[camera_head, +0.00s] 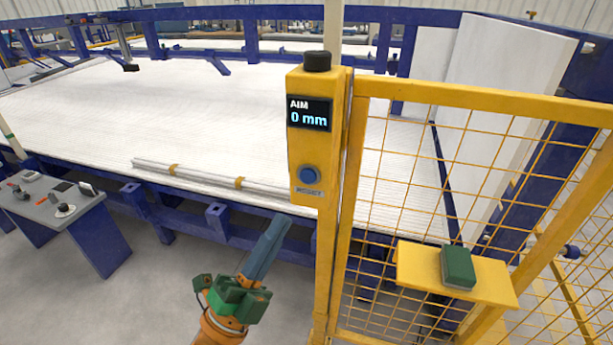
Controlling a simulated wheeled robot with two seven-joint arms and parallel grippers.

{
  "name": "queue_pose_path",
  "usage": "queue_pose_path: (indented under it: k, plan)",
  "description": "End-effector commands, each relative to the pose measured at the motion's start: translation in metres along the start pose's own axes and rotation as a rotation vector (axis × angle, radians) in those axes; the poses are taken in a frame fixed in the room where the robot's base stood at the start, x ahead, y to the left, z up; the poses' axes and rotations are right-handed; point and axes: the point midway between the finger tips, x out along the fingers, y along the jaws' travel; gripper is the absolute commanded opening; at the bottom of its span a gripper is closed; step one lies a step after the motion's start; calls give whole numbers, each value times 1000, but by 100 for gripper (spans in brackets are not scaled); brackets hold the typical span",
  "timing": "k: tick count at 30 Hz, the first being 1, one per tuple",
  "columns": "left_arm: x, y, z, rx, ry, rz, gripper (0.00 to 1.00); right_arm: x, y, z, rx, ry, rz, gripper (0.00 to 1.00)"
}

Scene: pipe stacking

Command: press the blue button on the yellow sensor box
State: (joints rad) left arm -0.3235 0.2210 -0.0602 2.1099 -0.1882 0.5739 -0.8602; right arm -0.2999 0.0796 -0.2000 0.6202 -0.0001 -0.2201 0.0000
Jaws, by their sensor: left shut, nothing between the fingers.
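The yellow sensor box (301,143) stands upright on a yellow post in the middle of the head view. Its dark screen (309,115) reads "AIM 0 mm". The round blue button (308,175) is low on its front, above a label that seems to read "RESET". My left gripper (279,227) comes up from the bottom, below and left of the button. Its fingers are shut and empty, and in the picture a gap separates them from the button and box. Nothing covers the button. My right gripper is not in view.
A yellow mesh fence (480,108) joins the post on the right. A yellow shelf (415,270) on it holds a green block (458,266). Pale pipes (205,176) lie along the near edge of the white bed. A grey control desk (50,205) stands left; the floor between is open.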

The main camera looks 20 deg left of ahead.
Motion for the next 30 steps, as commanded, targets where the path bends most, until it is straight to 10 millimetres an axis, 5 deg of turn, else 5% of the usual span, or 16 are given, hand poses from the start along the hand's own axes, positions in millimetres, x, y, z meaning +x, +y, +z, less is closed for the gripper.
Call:
queue_pose_path:
  k: [30]
  plan:
    - [61, 46, 45, -4, -2, 2, 0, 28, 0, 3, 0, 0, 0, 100]
